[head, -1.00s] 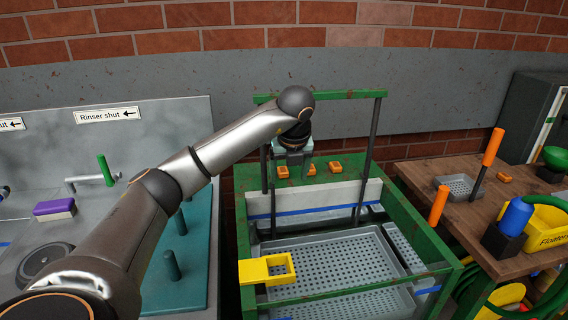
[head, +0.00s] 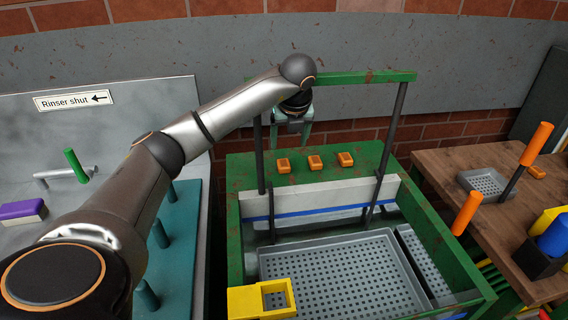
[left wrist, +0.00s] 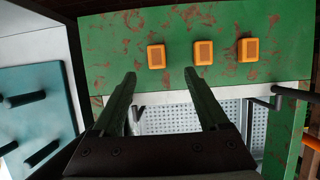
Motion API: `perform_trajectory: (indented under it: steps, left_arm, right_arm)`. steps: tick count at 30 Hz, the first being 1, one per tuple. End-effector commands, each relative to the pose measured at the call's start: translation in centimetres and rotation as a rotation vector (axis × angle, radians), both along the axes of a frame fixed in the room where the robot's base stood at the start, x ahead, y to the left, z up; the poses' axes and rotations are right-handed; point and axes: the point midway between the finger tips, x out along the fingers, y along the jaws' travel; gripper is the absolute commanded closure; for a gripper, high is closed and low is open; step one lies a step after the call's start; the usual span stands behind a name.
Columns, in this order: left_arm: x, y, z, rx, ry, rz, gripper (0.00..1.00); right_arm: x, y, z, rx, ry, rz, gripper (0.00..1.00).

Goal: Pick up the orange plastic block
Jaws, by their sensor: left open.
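Three small orange blocks lie in a row on the green rusted ledge at the back of the sorting stand: a left one (head: 283,165), a middle one (head: 315,162) and a right one (head: 345,159). The left wrist view shows the same row, left (left wrist: 156,56), middle (left wrist: 203,52) and right (left wrist: 248,50). My left gripper (head: 291,144) is open and empty, above the ledge near the left block. In the left wrist view its fingers (left wrist: 160,76) stand apart, and the left block shows beyond the gap between them. My right gripper is not in view.
The green frame's crossbar (head: 365,78) and posts stand around the ledge. A grey perforated tray (head: 340,275) and a yellow holder (head: 243,301) are in front. Another orange block (head: 536,172) lies on the wooden bench (head: 440,165) at right. A teal peg board (head: 183,260) is at left.

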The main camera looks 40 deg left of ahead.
Motion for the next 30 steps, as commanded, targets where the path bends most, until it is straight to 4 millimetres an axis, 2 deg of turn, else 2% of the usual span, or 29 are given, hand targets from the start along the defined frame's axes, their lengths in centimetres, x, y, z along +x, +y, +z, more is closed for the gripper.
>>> perform_trajectory:
  steps: [1, 4, 11, 21, 30]
  left_arm:
    - [0.2, 0.3, -1.1, -0.001, 0.005, 0.002, 0.22]
    - [0.6, 0.8, -2.6, -0.001, 0.002, 0.002, 0.22]
    - [1.0, 1.4, -4.3, 0.000, 0.002, -0.001, 0.22]
    - [1.4, 2.9, -8.6, 0.000, 0.002, 0.001, 0.22]
    - [1.5, 3.1, -9.0, 0.001, 0.000, -0.001, 0.22]
  right_arm:
    - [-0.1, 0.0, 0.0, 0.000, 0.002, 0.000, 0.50]
    - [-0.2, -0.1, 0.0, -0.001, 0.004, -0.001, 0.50]
    - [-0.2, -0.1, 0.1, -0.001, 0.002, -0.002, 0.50]
    - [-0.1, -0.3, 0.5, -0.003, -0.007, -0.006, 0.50]
    - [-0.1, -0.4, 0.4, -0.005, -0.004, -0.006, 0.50]
